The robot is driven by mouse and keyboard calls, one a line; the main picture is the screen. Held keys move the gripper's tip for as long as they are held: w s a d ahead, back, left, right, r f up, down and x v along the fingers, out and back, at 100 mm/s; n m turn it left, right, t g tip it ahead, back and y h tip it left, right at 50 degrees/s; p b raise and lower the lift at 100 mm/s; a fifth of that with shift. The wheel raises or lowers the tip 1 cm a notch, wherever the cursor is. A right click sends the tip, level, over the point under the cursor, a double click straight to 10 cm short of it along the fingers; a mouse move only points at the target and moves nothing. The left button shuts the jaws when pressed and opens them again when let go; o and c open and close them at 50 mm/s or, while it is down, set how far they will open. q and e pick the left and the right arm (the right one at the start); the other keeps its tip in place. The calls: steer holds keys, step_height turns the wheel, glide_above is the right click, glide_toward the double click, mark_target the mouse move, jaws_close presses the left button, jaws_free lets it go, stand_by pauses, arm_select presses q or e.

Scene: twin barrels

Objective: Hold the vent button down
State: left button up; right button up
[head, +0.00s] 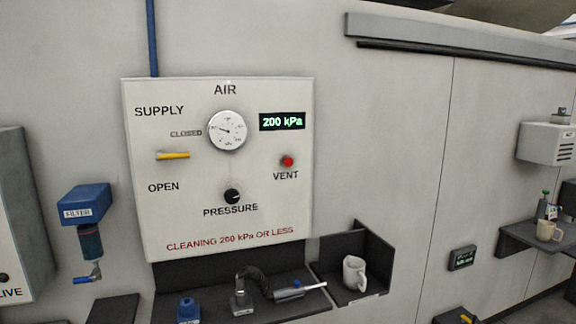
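The red vent button (288,161) sits on the right side of the white air panel (200,225), above the word VENT. Nothing touches it. Above it, a digital display (282,121) reads 200 kPa. A round gauge (227,130) and a black pressure knob (232,196) are in the panel's middle. The yellow supply handle (173,155) lies level at the left, between the words CLOSED and OPEN. Neither of my grippers shows in the head view.
Below the panel, a dark shelf (215,271) holds a hose with a nozzle (290,292) and a blue-topped item (188,310). A blue filter (85,203) hangs at left.

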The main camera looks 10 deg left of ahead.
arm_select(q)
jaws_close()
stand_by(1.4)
